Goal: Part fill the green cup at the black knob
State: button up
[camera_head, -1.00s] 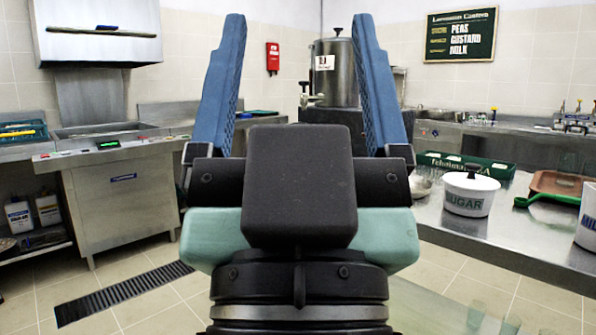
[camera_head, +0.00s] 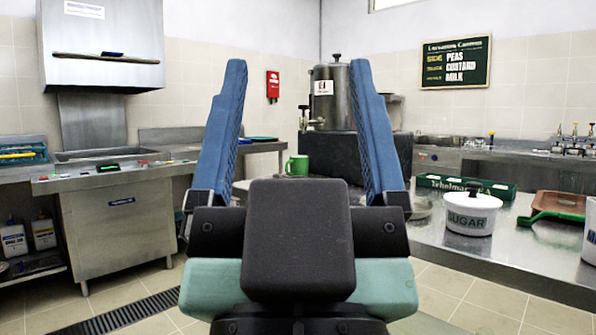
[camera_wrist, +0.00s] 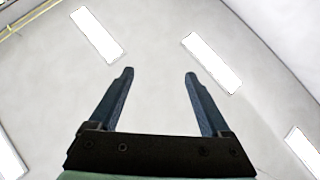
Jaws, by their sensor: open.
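The green cup (camera_head: 297,165) stands upright on a counter beyond my gripper, and shows between my fingers in the head view. A steel urn (camera_head: 334,95) with a lid and a white label stands behind it on a dark block. A tap with a black knob (camera_head: 303,107) sticks out on the urn's left side, above and beyond the cup. My gripper (camera_head: 302,80) is raised in front of them, open and empty. In the wrist view my gripper (camera_wrist: 158,73) is open, pointing at the ceiling lights; neither cup nor urn shows there.
On the right steel counter stand a white sugar pot (camera_head: 469,212), a green crate (camera_head: 465,185) and a brown tray (camera_head: 556,206). A steel unit (camera_head: 125,225) is at the left. Tiled floor lies open between.

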jog(key=shift+r, duration=0.2)
jog(key=c, duration=0.4)
notch_tip(320, 180, up, 7)
jog(key=p, duration=0.7)
jog(key=shift+f, duration=0.1)
grip_shut()
notch_tip(320, 180, up, 35)
jog(key=p, duration=3.5)
